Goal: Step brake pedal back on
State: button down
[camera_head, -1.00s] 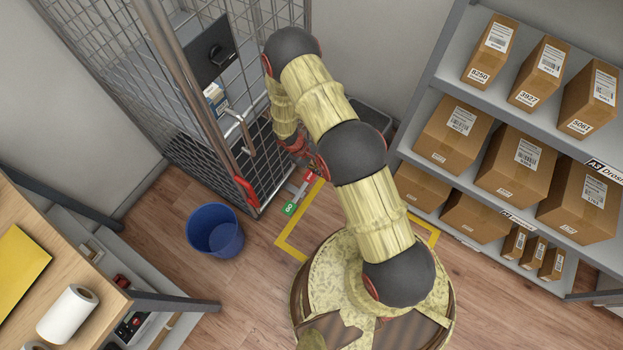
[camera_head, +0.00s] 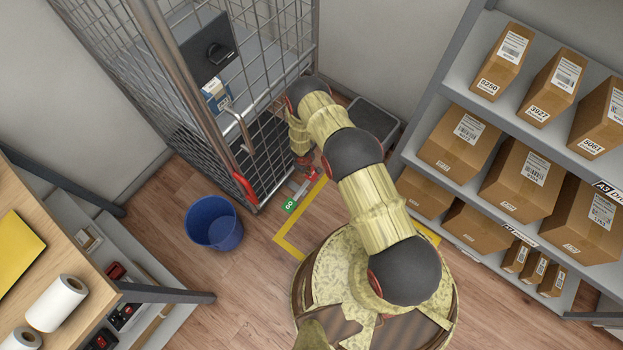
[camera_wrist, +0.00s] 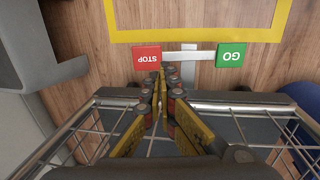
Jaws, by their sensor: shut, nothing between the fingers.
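The brake pedal is a pale bar with a red STOP pad (camera_wrist: 147,59) at one end and a green GO pad (camera_wrist: 231,55) at the other, low at the roll cage's (camera_head: 243,187) base. In the head view the GO pad (camera_head: 291,204) shows clearly, and the STOP end is partly hidden by my arm. My gripper (camera_wrist: 163,78) is shut and empty. In the wrist view its tips appear just below the STOP pad's inner edge; I cannot tell whether they touch. Which pad sits lower is unclear.
The cage holds a dark box (camera_head: 209,49) and a small carton (camera_head: 216,95). A blue bin (camera_head: 214,224) stands left of the pedal, a grey bin (camera_head: 373,121) behind my arm. Yellow tape (camera_head: 288,242) marks the floor. Parcel shelves (camera_head: 447,190) stand at right.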

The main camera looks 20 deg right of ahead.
notch_tip(320, 180, down, 14)
jog(key=w+d+b, duration=0.1)
jog(key=b, duration=0.7)
jog(key=shift+d, duration=0.4)
jog(key=shift+w+r+p, duration=0.1)
jog(key=shift+r+p, duration=0.1)
jog(key=shift+p, duration=0.35)
